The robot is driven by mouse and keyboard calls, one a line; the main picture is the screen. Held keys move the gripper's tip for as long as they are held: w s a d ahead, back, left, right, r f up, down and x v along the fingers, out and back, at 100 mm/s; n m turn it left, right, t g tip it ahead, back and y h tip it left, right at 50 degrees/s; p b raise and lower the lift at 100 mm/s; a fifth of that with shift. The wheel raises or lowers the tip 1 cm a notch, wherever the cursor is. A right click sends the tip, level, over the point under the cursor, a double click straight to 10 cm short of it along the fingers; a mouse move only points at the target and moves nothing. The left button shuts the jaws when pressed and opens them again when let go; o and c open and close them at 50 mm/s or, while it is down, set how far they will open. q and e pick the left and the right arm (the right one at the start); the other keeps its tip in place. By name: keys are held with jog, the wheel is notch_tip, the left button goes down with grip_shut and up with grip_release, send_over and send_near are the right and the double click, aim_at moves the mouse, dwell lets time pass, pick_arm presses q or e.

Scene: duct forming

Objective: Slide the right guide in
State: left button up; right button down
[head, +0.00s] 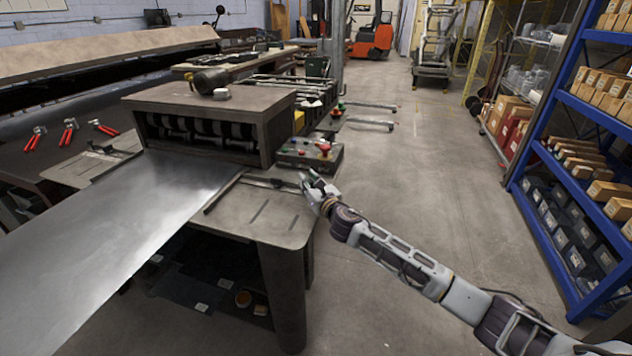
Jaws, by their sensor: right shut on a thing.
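The right guide is a dark narrow bar (225,191) along the right edge of the shiny metal sheet (118,232), on the machine's front table (262,220). My right gripper (311,187) is at the table's right edge, shut on the outer end of the guide's arm. The fingertips are small here and partly hide what they hold. The sheet lies flat and leads to the roller opening of the forming machine (205,118). My left gripper is not in view.
A control box (308,153) with a red button stands just behind my right gripper. Red-handled tools (69,130) lie on the dark bench at left. A blue shelf rack (575,130) with boxes stands at right. The floor between is clear.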

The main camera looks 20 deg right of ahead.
aim_at(300, 191)
jog(key=shift+w+a+r, duration=0.1)
jog(key=shift+w+a, duration=0.25)
jog(key=shift+a, duration=0.25)
jog(key=shift+w+a, duration=0.35)
jog(key=shift+a, duration=0.3)
jog(key=c, duration=1.6)
grip_release()
jog(key=shift+o, duration=1.4)
jog(key=shift+w+a, duration=0.1)
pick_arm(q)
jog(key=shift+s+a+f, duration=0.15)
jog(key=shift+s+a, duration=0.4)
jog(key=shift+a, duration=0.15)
pick_arm(e)
jog(key=shift+w, duration=0.1)
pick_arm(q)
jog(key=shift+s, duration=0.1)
